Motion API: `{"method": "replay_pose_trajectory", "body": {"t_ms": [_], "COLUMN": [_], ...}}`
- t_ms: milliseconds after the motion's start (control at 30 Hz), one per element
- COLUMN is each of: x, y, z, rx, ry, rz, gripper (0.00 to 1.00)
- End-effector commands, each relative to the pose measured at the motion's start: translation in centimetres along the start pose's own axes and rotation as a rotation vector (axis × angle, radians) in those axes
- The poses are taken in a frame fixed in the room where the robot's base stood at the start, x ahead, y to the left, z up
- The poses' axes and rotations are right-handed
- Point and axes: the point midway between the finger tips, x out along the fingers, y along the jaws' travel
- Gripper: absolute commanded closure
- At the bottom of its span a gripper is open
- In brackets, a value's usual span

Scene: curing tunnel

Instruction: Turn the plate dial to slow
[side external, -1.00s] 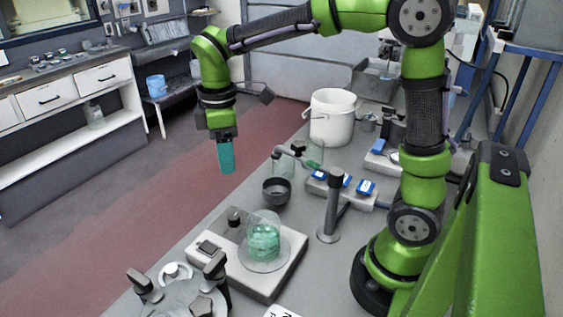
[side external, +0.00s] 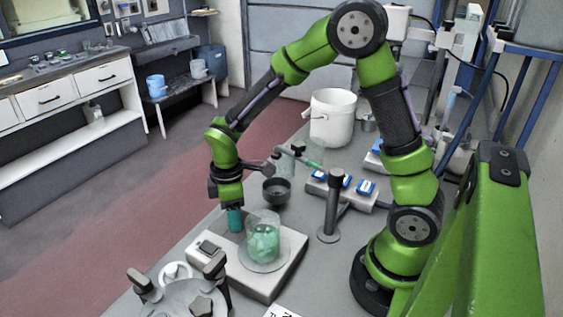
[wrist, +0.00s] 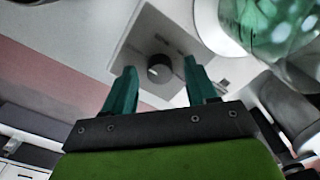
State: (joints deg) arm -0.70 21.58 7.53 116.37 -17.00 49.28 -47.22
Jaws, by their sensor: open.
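The plate dial is a dark round knob (wrist: 159,68) on a grey panel of the white hot plate (side external: 277,278). In the wrist view it lies between and beyond my two teal fingers. My gripper (wrist: 160,85) is open, with one finger on each side of the knob in that view. I cannot tell whether the fingers touch it. In the side external view my gripper (side external: 235,222) points down at the plate's back left, and its fingers hide the knob. A beaker of green contents (side external: 264,240) stands on the plate's round top, close to my gripper. The markings around the knob are too blurred to read.
A dark bowl (side external: 277,190) and a grey post stand (side external: 332,205) are behind and right of the plate. A white bucket (side external: 332,118) stands farther back. A round device with dark clamps (side external: 190,295) is at the front left.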

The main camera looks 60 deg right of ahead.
Motion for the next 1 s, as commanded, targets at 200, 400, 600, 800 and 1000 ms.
{"method": "replay_pose_trajectory", "body": {"t_ms": [200,400,600,800,1000], "x": [0.47,0.44,0.42,0.4,0.39], "y": [0.01,0.02,0.02,0.02,0.01], "z": [0.0,0.0,0.0,-0.01,-0.01], "rx": [0.001,0.001,0.0,0.002,0.035], "ry": [0.001,0.001,0.001,0.001,0.001], "rz": [0.001,0.001,0.001,0.001,0.001], "gripper": [0.43,0.52,0.83,0.99,0.99]}}
